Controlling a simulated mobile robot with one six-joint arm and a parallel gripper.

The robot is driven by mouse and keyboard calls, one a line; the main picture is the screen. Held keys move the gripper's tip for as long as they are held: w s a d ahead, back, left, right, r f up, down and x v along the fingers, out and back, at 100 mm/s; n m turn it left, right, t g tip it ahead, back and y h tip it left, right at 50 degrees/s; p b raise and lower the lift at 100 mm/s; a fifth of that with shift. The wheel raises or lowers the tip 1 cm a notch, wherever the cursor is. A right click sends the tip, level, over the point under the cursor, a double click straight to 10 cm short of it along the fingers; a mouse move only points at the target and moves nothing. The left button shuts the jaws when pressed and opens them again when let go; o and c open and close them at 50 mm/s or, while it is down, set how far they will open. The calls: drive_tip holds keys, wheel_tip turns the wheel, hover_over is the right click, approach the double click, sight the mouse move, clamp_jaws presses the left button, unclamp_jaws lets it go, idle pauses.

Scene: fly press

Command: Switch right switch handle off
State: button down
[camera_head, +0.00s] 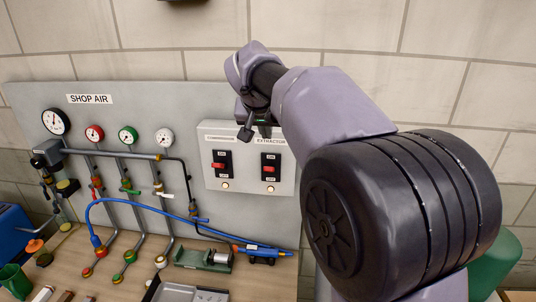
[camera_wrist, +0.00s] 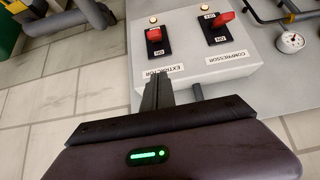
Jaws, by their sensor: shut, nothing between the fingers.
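The right switch (camera_head: 270,167) is a black plate with a red handle (camera_head: 268,169) on a grey switch box (camera_head: 246,134), under the label EXTRACTOR. In the wrist view, turned upside down, this switch is the left one (camera_wrist: 155,49), with its red handle (camera_wrist: 154,34) jutting out. I cannot clearly tell whether the handle is up or down. My gripper (camera_head: 245,133) is at the box's top edge, above the switches. In the wrist view my gripper (camera_wrist: 158,88) is shut and empty, its tips near the EXTRACTOR label and apart from the handle.
The left switch (camera_head: 223,164), labelled COMPRESSOR in the wrist view, also has a red handle. A small lit lamp (camera_head: 225,185) sits below it, another lamp (camera_head: 270,188) below the right switch. Gauges, pipes and a blue hose (camera_head: 140,201) fill the panel's left side.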

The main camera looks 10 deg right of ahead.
hover_over(268, 168)
drive_tip(key=w, duration=0.2)
drive_tip(key=f, duration=0.5)
drive_tip(key=d+f, duration=0.1)
drive_tip(key=f, duration=0.1)
drive_tip(key=shift+f+p, duration=0.15)
drive_tip(key=shift+p, duration=0.2)
drive_tip(key=f, duration=0.1)
drive_tip(key=s+f, duration=0.1)
drive_tip(key=f, duration=0.1)
drive_tip(key=shift+s+a+b, duration=0.3)
drive_tip(key=shift+a+b, duration=0.05)
drive_tip(key=shift+s+a+f, duration=0.1)
drive_tip(key=shift+s+f, duration=0.05)
drive_tip(key=shift+s, duration=0.1)
drive_tip(key=shift+w+f, duration=0.2)
drive_tip(key=shift+s, duration=0.1)
